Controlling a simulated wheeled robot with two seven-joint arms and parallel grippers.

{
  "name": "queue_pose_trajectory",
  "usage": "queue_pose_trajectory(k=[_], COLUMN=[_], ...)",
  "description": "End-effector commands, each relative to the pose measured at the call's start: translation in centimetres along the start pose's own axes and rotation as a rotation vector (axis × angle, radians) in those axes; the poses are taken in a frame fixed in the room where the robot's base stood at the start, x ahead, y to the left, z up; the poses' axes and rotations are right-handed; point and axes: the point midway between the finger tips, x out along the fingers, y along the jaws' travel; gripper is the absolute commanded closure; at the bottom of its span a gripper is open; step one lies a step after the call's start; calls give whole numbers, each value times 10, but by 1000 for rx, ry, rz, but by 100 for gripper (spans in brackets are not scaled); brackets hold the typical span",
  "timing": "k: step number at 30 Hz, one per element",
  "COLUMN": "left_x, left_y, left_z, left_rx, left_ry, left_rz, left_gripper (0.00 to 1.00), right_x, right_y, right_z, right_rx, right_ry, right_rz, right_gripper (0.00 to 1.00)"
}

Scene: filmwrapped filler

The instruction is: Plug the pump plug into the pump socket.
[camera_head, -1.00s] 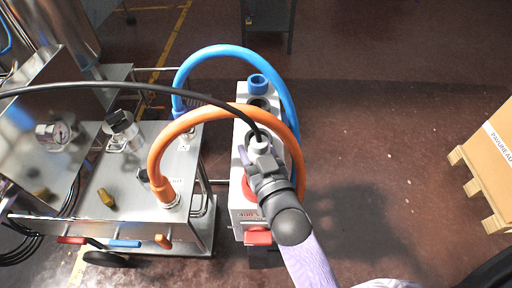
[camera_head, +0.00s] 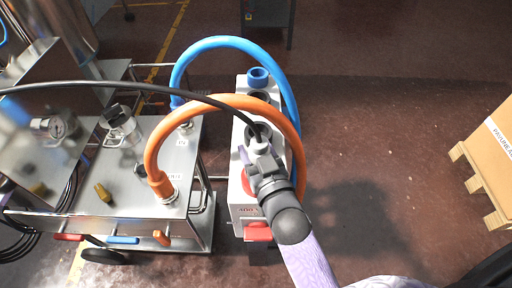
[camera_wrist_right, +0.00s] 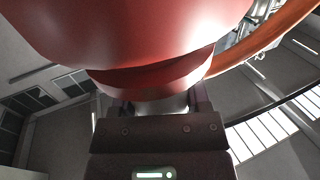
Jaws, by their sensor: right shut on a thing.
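My right gripper (camera_head: 268,172) is shut on the pump plug, over the pale box beside the steel cart. A red round part (camera_head: 248,183) shows beside the gripper, and a red fitting (camera_head: 257,231) sits at the box's near end. The gripper hides where plug and box meet, so I cannot tell whether the plug is seated.
The pale box (camera_head: 240,150) has a blue ring (camera_head: 258,76) at its far end. Orange (camera_head: 210,105) and blue (camera_head: 225,43) hoses arch between cart (camera_head: 135,200) and box. A carton (camera_head: 497,135) on a pallet stands at the right. Floor between is clear.

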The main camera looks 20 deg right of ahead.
Motion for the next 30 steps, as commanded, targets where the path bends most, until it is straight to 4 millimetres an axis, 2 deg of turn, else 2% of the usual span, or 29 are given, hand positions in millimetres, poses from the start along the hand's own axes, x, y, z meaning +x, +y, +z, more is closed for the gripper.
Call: queue_pose_trajectory(k=[4, 5, 10, 17, 20, 30], left_x=[4, 4, 3, 3, 1, -10], left_y=[2, 2, 2, 2, 0, -3], left_z=[0, 0, 0, 0, 0, -1], left_rx=[-1, -1, -1, -2, -2, 5], left_ry=[-1, -1, 0, 0, 2, 4], left_rz=[3, 3, 3, 3, 1, -4], left_gripper=[41, 41, 41, 41, 41, 41], right_x=[0, 0, 0, 0, -8, -82], right_y=[0, 0, 0, 0, 0, 0], right_z=[4, 4, 3, 4, 4, 3], right_rx=[0, 0, 0, 0, 0, 1], right_ry=[2, 2, 2, -1, -2, -3], right_rz=[0, 0, 0, 0, 0, 1], right_gripper=[100, 38, 2, 0, 0, 0])
